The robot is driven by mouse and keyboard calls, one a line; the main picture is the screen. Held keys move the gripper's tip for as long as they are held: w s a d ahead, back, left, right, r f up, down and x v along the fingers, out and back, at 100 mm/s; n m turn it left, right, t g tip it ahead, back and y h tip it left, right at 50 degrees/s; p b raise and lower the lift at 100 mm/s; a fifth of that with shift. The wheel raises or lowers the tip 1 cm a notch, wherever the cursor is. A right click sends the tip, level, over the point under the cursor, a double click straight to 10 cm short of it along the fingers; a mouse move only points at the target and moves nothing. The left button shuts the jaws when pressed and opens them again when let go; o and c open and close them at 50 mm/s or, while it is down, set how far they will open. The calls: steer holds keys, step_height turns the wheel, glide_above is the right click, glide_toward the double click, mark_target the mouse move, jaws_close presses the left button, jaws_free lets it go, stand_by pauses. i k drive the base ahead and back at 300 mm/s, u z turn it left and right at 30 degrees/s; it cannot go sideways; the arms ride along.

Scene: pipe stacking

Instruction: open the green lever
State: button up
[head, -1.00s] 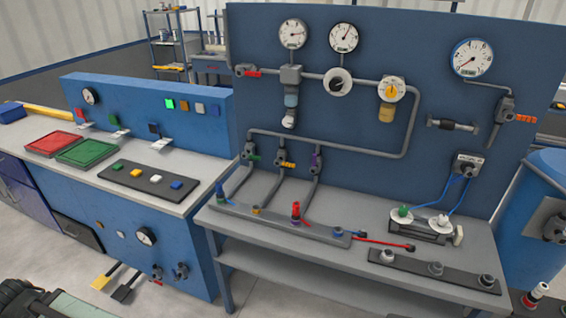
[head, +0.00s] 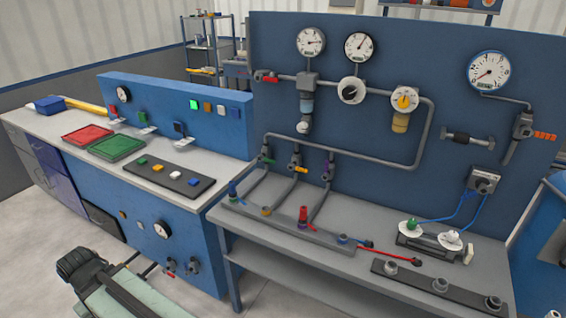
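The green lever (head: 268,160) is a small handle on the leftmost of three valves in a row low on the blue wall panel. It appears to stick out sideways to the right, across its pipe, though it is small in the picture. The yellow lever (head: 299,169) and the purple lever (head: 327,176) are on the valves to its right. Part of my arm shows at the bottom left, well apart from the levers. My gripper cannot be made out in this view.
A grey bench (head: 345,277) below the panel carries a rail (head: 275,229) with a red upright fitting (head: 303,216). The left bench (head: 185,198) holds a red tray (head: 87,135) and a green tray (head: 118,148). The space in front of the valves looks clear.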

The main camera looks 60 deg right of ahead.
mark_target(260, 158)
steer(key=z, duration=0.05)
steer(key=i, duration=1)
